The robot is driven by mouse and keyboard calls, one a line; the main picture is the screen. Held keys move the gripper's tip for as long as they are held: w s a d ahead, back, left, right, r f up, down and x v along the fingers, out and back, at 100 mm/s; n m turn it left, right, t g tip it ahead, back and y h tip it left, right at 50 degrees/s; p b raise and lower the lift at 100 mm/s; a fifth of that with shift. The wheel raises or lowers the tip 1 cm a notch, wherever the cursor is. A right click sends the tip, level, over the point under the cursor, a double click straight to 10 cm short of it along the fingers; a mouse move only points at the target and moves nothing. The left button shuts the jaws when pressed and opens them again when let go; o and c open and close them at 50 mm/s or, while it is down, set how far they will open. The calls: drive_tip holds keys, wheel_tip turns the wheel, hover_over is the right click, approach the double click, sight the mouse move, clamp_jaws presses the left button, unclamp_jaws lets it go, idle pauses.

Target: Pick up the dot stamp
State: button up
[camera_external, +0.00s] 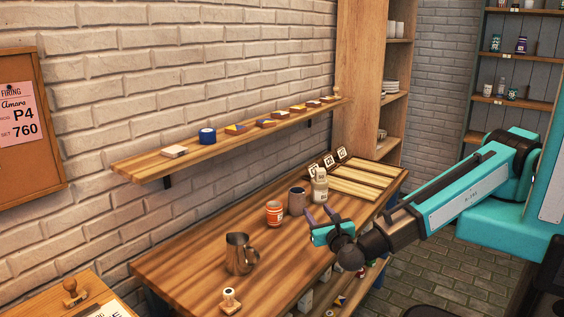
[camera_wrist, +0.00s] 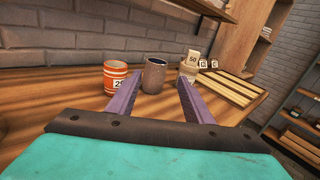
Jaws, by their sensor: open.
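A small stamp-like piece with a round knob and a pale base (camera_external: 230,298) stands on the front end of the wooden table. A brown wooden-handled stamp (camera_external: 75,292) stands on a separate surface at the lower left. I cannot tell which of them, if either, is the dot stamp. My gripper (camera_external: 320,213) is open and empty above the table's right side, well away from both. No stamp can be made out in the wrist view.
A metal pitcher (camera_external: 240,254), an orange cup (camera_external: 274,213), a dark mug (camera_external: 297,201) and a pale bottle (camera_external: 320,188) stand on the table (camera_external: 190,262). A slatted rack (camera_external: 365,180) lies behind. A wall shelf (camera_external: 140,162) holds several small blocks.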

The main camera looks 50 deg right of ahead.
sight(232, 294)
drive_tip(key=a+f+n+t+y+b, duration=0.1)
drive_tip(key=a+y+b, duration=0.1)
drive_tip(key=a, duration=0.5)
drive_tip(key=a+f+n+t+y+b, duration=0.1)
drive_tip(key=a+f+n+y+b, duration=0.1)
drive_tip(key=a, duration=0.5)
drive_tip(key=a+f+n+t+y+b, duration=0.1)
drive_tip(key=a+f+y+b, duration=0.1)
drive_tip(key=a, duration=0.5)
drive_tip(key=shift+s+a+y+b, duration=0.3)
drive_tip(key=shift+s+a+b, duration=0.1)
drive_tip(key=shift+b, duration=0.5)
drive_tip(key=s+a+n+y+b, duration=0.1)
drive_tip(key=s+a+y+b, duration=0.1)
drive_tip(key=a, duration=0.3)
drive_tip(key=s+a+n+y+b, duration=0.1)
drive_tip(key=a+y, duration=0.1)
drive_tip(key=a, duration=0.3)
drive_tip(key=s+a+f+n+t+y+b, duration=0.1)
drive_tip(key=s+a+n+y+b, duration=0.1)
drive_tip(key=a, duration=0.3)
drive_tip(key=shift+s+a+b, duration=0.3)
drive_tip(key=shift+s+a, duration=0.05)
drive_tip(key=shift+a, duration=0.05)
drive_tip(key=shift+s+a+r, duration=0.15)
drive_tip(key=shift+s+a, duration=0.05)
drive_tip(key=shift+a, duration=0.05)
